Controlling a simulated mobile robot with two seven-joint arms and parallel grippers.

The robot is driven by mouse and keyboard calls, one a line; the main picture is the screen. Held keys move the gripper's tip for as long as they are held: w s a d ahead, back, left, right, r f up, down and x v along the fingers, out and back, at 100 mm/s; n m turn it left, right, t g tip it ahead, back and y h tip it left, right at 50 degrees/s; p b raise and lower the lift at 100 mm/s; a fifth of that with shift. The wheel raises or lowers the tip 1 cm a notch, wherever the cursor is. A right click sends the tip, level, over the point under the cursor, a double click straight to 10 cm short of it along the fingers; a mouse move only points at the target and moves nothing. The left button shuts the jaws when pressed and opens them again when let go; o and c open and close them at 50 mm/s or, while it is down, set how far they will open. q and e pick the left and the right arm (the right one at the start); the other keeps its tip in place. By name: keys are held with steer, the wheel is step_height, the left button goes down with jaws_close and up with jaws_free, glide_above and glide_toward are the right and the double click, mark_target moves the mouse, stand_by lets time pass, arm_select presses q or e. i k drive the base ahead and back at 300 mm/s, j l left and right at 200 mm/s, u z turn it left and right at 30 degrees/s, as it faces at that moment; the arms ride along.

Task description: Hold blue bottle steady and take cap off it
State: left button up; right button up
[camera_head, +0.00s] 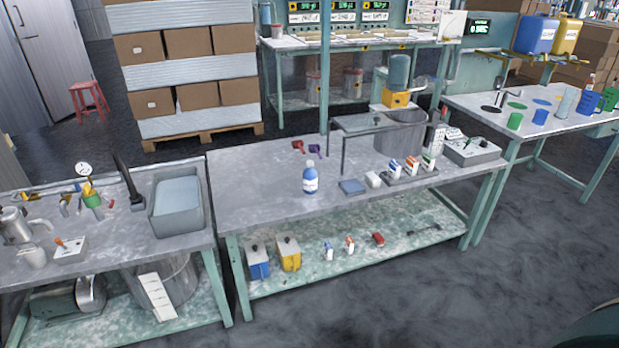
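The blue bottle (310,182) stands upright on the grey top of the middle workbench (262,190), near its front edge. It has a white label and a small light-coloured cap (310,163) sitting on its top. Nothing touches the bottle. Neither of my grippers shows in the head view. A dark green rounded shape at the lower right corner is too cropped to identify.
A blue block (352,187) and a white block (373,180) lie right of the bottle. Red and purple items (298,146) lie behind it. A grey metal drum (402,132) stands further right. The bench left of the bottle is clear.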

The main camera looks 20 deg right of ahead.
mark_target(310, 175)
steer(key=i+l+u, duration=0.15)
steer(key=l, duration=0.3)
steer(key=i+l+u, duration=0.15)
steer(key=l, duration=0.35)
steer(key=i+l+u, duration=0.15)
steer(key=i+l, duration=0.15)
steer(key=l, duration=0.25)
steer(key=i+l+u, duration=0.15)
steer(key=l, duration=0.35)
steer(key=i+l+u, duration=0.15)
steer(key=l, duration=0.4)
steer(key=l+u, duration=0.15)
steer(key=l, duration=0.4)
